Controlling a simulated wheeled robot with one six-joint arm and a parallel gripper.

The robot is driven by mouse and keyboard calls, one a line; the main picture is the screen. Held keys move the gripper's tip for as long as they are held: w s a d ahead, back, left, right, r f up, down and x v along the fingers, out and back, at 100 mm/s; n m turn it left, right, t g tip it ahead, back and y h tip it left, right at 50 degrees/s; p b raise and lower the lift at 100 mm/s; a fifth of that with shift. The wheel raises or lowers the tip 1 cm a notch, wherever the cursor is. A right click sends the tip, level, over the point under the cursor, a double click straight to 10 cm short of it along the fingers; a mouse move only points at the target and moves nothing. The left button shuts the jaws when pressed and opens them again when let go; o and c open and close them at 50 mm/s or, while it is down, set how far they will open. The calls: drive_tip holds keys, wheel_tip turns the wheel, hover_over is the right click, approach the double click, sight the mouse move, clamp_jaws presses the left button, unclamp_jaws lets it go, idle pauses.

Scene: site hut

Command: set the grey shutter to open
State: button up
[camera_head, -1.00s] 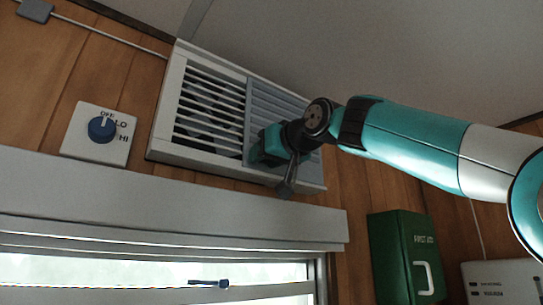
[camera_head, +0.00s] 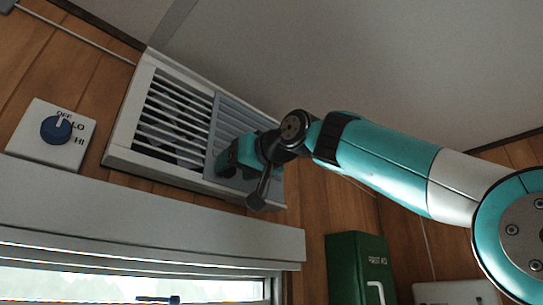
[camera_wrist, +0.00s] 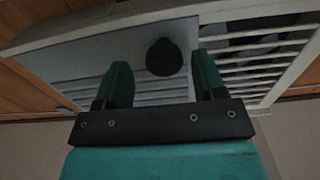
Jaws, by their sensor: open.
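The white wall vent (camera_head: 122,163) is high on the wood wall in the head view. Its grey slatted shutter (camera_head: 226,106) covers the right part, and open slats with dark gaps show at the left. In the wrist view the shutter (camera_wrist: 72,72) is on the left and the open slats on the right. A dark round knob (camera_wrist: 165,57) stands on the shutter. My gripper (camera_head: 236,157) is in front of the shutter. In the wrist view its open fingers (camera_wrist: 162,70) are on either side of the knob, with gaps showing; their depth relative to it is unclear.
A white switch plate with a blue dial (camera_head: 56,129) is left of the vent. A window with a pale blind box (camera_head: 140,222) lies below. A green first-aid box (camera_head: 350,270) hangs at lower right. The ceiling (camera_head: 370,60) is close above the vent.

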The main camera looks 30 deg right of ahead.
drive_tip(key=v, duration=1.4)
drive_tip(key=shift+s+b, duration=0.2)
drive_tip(key=shift+b, duration=0.25)
drive_tip(key=shift+f, duration=0.1)
drive_tip(key=w+a+f+g+y+b, duration=0.1)
drive_tip(key=w+a+f+g+b, duration=0.15)
drive_tip(key=f, duration=0.85)
drive_tip(key=w+a+f+g+b, duration=0.1)
drive_tip(key=w+f+g, duration=0.15)
drive_tip(key=f, duration=0.85)
drive_tip(key=w+a+f+g+y+b, duration=0.15)
drive_tip(key=f+g, duration=0.25)
drive_tip(key=f, duration=0.8)
drive_tip(key=s+a+f+n+g+h+b, duration=0.1)
drive_tip(key=s+f+g, duration=0.1)
drive_tip(key=s+f, duration=0.4)
drive_tip(key=s+a+f+n+g, duration=0.2)
drive_tip(key=s+f, duration=0.3)
drive_tip(key=f, duration=0.8)
drive_tip(key=s+a+f+n+g+h+b, duration=0.1)
drive_tip(key=s+f+g, duration=0.3)
drive_tip(key=f, duration=0.6)
drive_tip(key=s+a, duration=0.1)
drive_tip(key=s, duration=0.1)
drive_tip(key=shift+s+h+b, duration=0.3)
drive_tip(key=shift+h+b, duration=0.05)
